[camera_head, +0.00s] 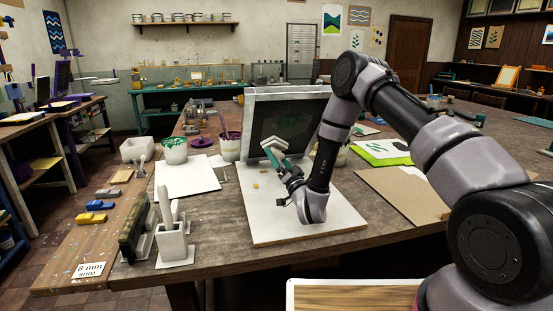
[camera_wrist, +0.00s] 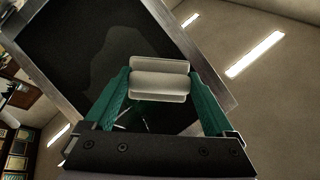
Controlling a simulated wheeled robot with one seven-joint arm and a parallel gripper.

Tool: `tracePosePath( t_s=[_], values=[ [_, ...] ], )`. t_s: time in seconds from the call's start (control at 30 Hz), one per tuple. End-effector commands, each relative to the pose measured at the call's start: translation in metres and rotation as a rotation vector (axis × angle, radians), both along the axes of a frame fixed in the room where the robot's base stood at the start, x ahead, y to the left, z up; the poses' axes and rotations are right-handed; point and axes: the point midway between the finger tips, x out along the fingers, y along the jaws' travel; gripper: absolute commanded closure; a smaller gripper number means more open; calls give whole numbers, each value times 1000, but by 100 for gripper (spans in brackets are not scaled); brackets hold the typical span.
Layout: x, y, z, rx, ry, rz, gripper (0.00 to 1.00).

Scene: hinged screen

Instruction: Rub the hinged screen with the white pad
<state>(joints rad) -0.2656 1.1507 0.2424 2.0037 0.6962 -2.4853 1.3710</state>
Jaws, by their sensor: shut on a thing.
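The hinged screen (camera_head: 290,106) stands raised at the back of a white board (camera_head: 300,228), with a pale frame and dark mesh. In the wrist view the screen (camera_wrist: 75,60) fills much of the left and middle, and a lighter grey patch shows on its mesh. The pad (camera_wrist: 160,82) sits between both fingertips in the wrist view. I cannot tell whether it touches the mesh.
A tub with green contents (camera_head: 175,152) and one with purple contents (camera_head: 230,148) stand left of the screen. A white sheet (camera_head: 187,176) lies in front of them. Upright holders (camera_head: 173,240) stand near the table's front left. A brown board (camera_head: 405,192) lies to the right.

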Motion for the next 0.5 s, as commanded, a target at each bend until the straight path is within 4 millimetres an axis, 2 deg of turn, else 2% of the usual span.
tracePosePath(
  t_s=[0.17,0.5],
  values=[
    [-1,5,7,1,-13,25,55],
    [24,13,31,0,-13,22,55]
  ],
)
